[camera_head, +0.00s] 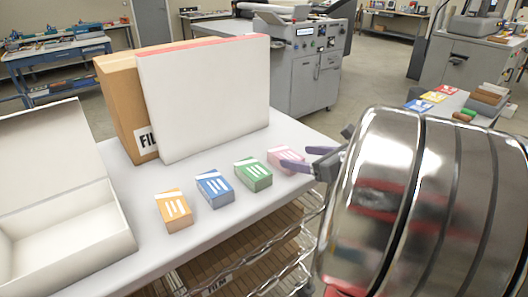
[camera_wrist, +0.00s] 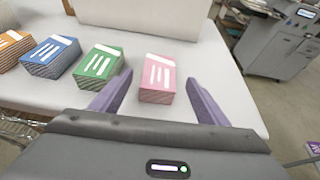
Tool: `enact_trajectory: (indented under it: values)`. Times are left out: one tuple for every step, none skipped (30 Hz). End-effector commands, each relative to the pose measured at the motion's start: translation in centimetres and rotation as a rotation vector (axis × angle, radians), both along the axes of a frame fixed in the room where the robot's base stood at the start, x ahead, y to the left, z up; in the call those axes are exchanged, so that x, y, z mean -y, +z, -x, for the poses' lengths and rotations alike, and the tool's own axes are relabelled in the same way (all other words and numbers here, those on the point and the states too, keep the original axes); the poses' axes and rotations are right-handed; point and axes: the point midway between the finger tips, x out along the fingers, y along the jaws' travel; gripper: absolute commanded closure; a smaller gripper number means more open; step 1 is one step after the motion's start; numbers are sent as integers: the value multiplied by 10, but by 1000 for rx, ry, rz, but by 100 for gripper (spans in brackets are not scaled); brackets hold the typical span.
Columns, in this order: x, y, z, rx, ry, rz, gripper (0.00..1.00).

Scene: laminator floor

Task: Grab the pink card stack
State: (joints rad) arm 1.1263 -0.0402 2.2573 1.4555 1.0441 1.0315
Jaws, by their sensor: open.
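The pink card stack (camera_head: 287,160) lies at the right end of a row of card stacks on the white table. It has a white band and white stripes on top. In the wrist view the pink card stack (camera_wrist: 158,80) sits ahead of and between the two purple fingers. My gripper (camera_head: 312,158) is open, its fingers apart, reaching in from the right and partly covering the pink stack in the head view. In the wrist view my gripper (camera_wrist: 156,92) shows a gap on both sides of the stack, and I see no contact.
Green (camera_head: 253,174), blue (camera_head: 214,188) and orange (camera_head: 173,210) card stacks lie in a row to the left. A white panel (camera_head: 205,95) and cardboard box (camera_head: 118,100) stand behind. An open white box (camera_head: 70,240) is at left. The table's right edge is close.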

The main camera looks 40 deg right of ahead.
Motion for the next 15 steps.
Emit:
enact_trajectory:
  values:
    - [-1,-3,-6,-1,2,-2,31]
    - [-1,-4,-9,-1,1,-2,31]
    - [-1,-5,-11,-1,2,-1,31]
    - [-1,-6,-13,-1,2,-1,31]
    - [-1,-6,-14,-1,1,0,31]
    - [-1,-7,-15,0,0,-1,31]
    - [-1,-7,-16,0,0,-1,31]
    - [-1,-7,-16,0,-1,-1,31]
    - [-1,-7,-16,0,-1,-1,31]
    - [-1,-7,-16,0,-1,-1,31]
    - [-1,-7,-15,0,-1,-1,31]
    - [-1,-7,-15,0,-2,0,31]
    - [-1,-7,-15,0,-2,0,31]
    - [-1,-7,-15,0,-2,0,31]
    - [-1,-7,-15,0,-2,0,31]
